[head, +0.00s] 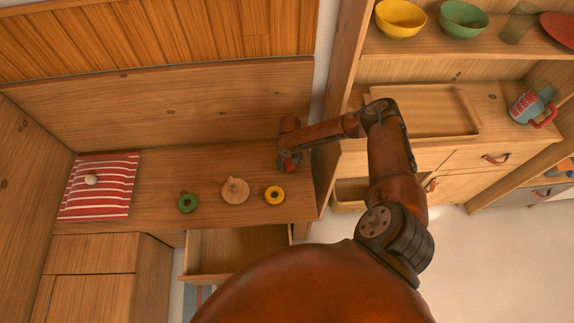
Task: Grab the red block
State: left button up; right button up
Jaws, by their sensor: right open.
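A small red thing (291,166), which looks like the red block, is at the right end of the wooden bench top (150,215). It is mostly hidden by my right gripper (287,160). That gripper comes in from the right, points down and is open, with its fingers at or just over the red thing. I cannot tell whether they touch it. My left gripper is out of view.
A yellow ring (274,195), a wooden peg stand (235,191) and a green ring (188,203) lie left of the gripper. A striped cloth (112,196) bears a pale ball (91,180). An open drawer (235,270) juts out below. Shelves (470,45) stand to the right.

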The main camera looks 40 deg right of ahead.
jog(key=shift+f, duration=0.4)
jog(key=shift+r, duration=0.15)
jog(key=shift+c, duration=0.7)
jog(key=shift+w, duration=0.1)
jog(key=c, duration=1.1)
